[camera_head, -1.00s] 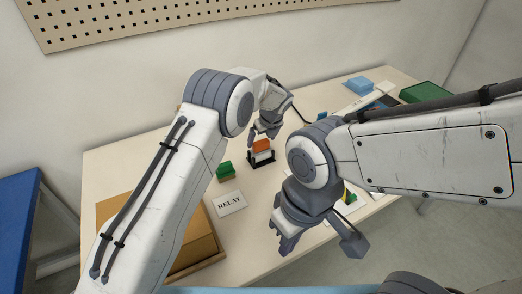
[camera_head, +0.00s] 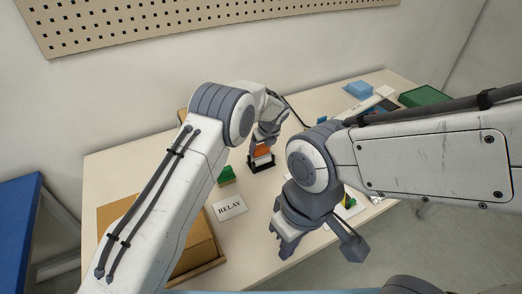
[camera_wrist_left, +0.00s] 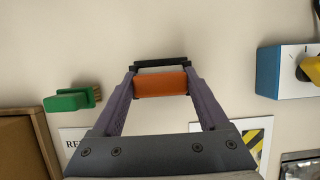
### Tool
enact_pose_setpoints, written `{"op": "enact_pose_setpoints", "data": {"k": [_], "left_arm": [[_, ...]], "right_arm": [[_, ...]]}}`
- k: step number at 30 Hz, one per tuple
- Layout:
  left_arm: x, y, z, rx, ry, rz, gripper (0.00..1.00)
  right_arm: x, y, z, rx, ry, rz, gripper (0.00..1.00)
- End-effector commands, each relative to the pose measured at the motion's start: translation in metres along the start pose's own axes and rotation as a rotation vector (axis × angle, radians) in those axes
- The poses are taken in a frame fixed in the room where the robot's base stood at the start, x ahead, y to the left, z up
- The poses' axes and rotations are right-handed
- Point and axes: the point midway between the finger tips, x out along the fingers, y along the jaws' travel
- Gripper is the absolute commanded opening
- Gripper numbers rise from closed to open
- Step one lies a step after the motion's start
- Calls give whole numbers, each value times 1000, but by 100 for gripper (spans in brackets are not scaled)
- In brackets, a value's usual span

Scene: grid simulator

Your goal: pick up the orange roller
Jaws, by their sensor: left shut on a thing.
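The orange roller (camera_head: 262,153) sits upright on a small black base (camera_head: 262,167) near the middle of the table. In the left wrist view the orange roller (camera_wrist_left: 161,84) lies between my two fingers, with a pale part and the black base (camera_wrist_left: 160,65) just beyond it. My left gripper (camera_head: 262,146) reaches down over it and is shut on it; it also shows in the left wrist view (camera_wrist_left: 160,88).
A blue box with a yellow knob (camera_wrist_left: 285,72) is at the right in the left wrist view. A green case (camera_head: 423,95) is at the back right.

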Motion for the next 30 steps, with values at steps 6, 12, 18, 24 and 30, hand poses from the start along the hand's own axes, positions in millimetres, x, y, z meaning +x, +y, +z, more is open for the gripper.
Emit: {"op": "enact_pose_setpoints", "data": {"k": [6, 12, 18, 24, 30], "left_arm": [[-22, 0, 9, 0, -1, -1, 12], [-54, 0, 22, -1, -1, -1, 12], [-84, 0, 35, -1, 0, 0, 12], [-93, 0, 38, -1, 0, 0, 12], [-92, 0, 38, -1, 0, 0, 12]], "right_arm": [[-21, -2, -1, 0, 0, 0, 0], [-51, -4, -3, 0, 0, 0, 0], [-78, -6, -4, 1, 0, 0, 0], [-86, -6, -5, 2, 0, 0, 0], [-85, -6, -4, 2, 0, 0, 0]]}}
